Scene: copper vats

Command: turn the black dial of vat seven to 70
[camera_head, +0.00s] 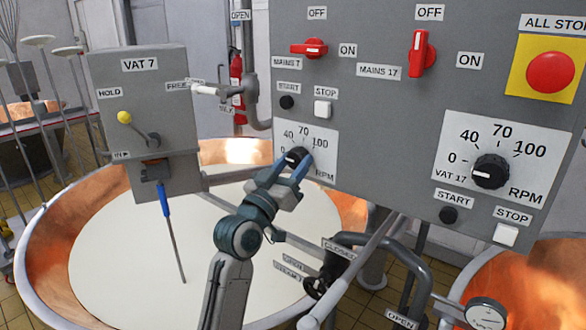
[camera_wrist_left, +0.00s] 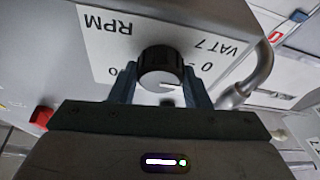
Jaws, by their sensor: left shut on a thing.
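The black dial (camera_head: 296,154) of vat seven sits on its white RPM scale plate (camera_head: 322,147), marked 40, 70 and 100, on the grey control box. My left gripper (camera_head: 292,163) is shut on this dial, one blue-grey finger on each side. The left wrist view also shows the dial (camera_wrist_left: 160,66) between the fingers of my left gripper (camera_wrist_left: 160,82), with a plate reading VAT 7 upside down. A white mark shows on the dial's lower part there. Which number it points at I cannot tell. My right gripper is not in view.
A similar vat 17 dial (camera_head: 491,171) stands to the right. Red switches (camera_head: 315,48) and a red ALL STOP button (camera_head: 550,72) are above. START (camera_head: 287,102) and STOP (camera_head: 322,108) buttons sit just above the plate. Pipes and a copper vat (camera_head: 45,240) lie below.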

